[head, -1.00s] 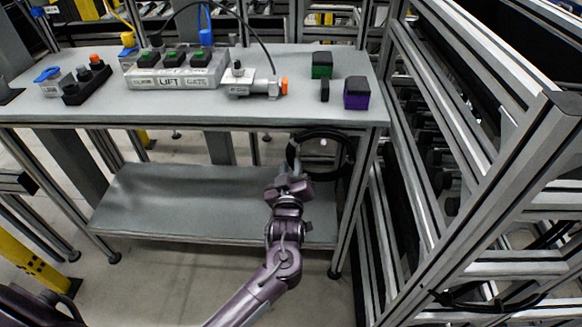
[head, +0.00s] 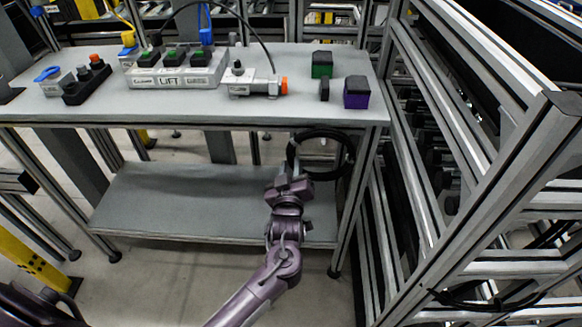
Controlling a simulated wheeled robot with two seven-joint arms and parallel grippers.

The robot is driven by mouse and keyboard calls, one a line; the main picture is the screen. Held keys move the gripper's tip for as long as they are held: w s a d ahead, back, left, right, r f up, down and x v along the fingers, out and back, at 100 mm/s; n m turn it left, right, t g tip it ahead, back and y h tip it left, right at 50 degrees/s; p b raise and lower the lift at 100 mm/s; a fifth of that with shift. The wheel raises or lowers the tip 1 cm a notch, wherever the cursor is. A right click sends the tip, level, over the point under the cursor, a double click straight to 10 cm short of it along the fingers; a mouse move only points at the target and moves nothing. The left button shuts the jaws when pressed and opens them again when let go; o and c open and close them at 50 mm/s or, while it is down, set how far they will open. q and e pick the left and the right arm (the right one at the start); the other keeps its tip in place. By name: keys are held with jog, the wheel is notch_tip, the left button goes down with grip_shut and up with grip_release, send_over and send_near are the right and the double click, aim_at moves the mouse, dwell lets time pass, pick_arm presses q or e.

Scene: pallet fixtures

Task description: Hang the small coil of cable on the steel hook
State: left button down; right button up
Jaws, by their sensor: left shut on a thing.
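The small coil of cable (head: 344,150) is a black ring just below the front edge of the table, near its right end. My left gripper (head: 292,158) is at the coil's left side, shut on it. The coil's upper part lies close under the tabletop edge in the picture. I cannot make out the steel hook; it may be hidden behind the coil or the gripper. My right gripper does not show.
The grey table (head: 210,108) carries a LIFT control box (head: 172,80), a valve block (head: 252,86), a green block (head: 322,64) and a purple block (head: 356,93). A lower shelf (head: 160,200) is bare. An aluminium frame rack (head: 480,130) stands close on the right.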

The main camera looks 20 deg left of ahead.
pick_arm(q)
jog(key=c, duration=1.1)
grip_release()
jog(key=shift+r, duration=0.1)
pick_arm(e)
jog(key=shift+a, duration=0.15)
pick_arm(q)
jog(key=shift+s+d+f, duration=0.1)
jog(key=shift+s+f, duration=0.1)
jog(key=shift+s, duration=0.15)
jog(key=shift+v, duration=3.55)
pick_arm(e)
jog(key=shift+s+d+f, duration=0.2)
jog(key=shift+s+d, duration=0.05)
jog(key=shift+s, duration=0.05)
pick_arm(q)
jog(key=shift+r, duration=0.2)
